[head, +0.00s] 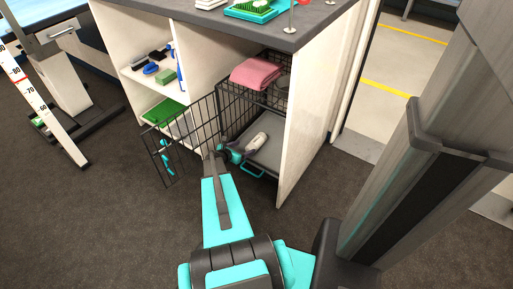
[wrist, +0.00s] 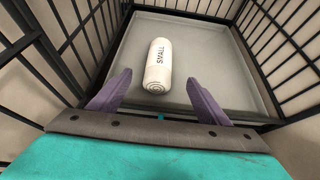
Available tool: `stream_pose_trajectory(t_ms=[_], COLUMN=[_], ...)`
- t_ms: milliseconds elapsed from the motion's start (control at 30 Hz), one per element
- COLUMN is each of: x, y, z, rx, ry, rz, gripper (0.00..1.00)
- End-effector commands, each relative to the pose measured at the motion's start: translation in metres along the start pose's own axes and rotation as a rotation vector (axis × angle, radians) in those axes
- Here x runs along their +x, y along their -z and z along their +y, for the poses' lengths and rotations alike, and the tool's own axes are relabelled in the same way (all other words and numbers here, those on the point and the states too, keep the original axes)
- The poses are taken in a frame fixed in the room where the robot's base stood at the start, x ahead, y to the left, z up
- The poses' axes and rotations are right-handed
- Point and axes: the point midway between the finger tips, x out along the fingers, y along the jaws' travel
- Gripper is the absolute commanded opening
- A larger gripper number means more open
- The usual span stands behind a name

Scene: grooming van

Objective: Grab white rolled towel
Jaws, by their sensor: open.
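The white rolled towel (wrist: 158,66) lies on a grey tray inside a black wire cage, with the word SMALL on its side and its spiral end toward me. In the head view the towel (head: 258,142) shows at the cage's opening, close to my gripper (head: 236,154). In the wrist view my gripper (wrist: 157,92) is open and empty. Its two purple fingers are spread left and right of the towel's near end, a little short of it. I cannot tell the gripper's exact height over the tray.
The grey tray (wrist: 205,85) is bare around the towel. Wire walls (wrist: 290,40) stand close on both sides. The cage door (head: 185,140) hangs open at the left. A pink folded towel (head: 256,73) lies on top of the cage. Shelves (head: 150,97) with brushes are at the left.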

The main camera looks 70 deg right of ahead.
Motion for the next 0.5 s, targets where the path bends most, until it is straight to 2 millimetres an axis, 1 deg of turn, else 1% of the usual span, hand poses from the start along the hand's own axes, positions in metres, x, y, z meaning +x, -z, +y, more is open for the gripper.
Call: stream_pose_trajectory(t_ms=[33, 367, 500], x=[0.0037, 0.0035, 0.0082], y=[-0.0006, -0.0019, -0.0011], z=[-0.0008, -0.0009, -0.0006], rx=[-0.007, -0.010, -0.009], ry=[0.000, -0.001, 0.000], rz=[-0.004, -0.005, -0.005], gripper=[0.70, 0.70, 0.70])
